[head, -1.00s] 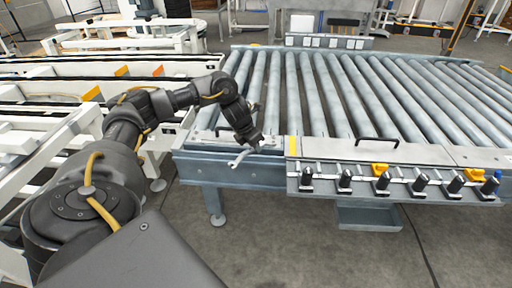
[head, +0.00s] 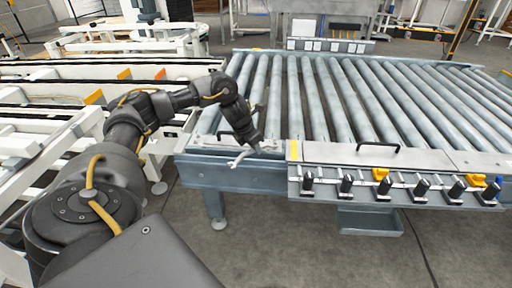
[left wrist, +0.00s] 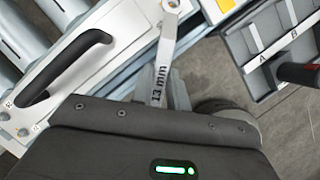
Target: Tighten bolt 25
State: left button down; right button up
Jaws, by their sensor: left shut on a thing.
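My left gripper (head: 253,146) is shut on a silver wrench (head: 238,158) and holds it over the near left corner of the roller conveyor. In the left wrist view the wrench (left wrist: 163,72) reads "13 mm" and points up the picture, away from the jaws. A white end plate (left wrist: 82,58) with small bolt heads (left wrist: 22,132) and tiny number labels lies left of the wrench. I cannot tell which bolt is number 25. My right gripper is out of view.
A black handle (left wrist: 68,62) rises from the plate close to the wrench. A grey tray (left wrist: 240,52) with compartments marked A and B lies to the right. The floor in front is clear.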

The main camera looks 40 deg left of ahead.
pick_arm(q)
jog(key=shift+r+p, duration=1)
jog(key=shift+r, duration=0.2)
notch_tip(320, 180, up, 5)
jog(key=p, duration=0.4)
jog(key=shift+p, duration=0.35)
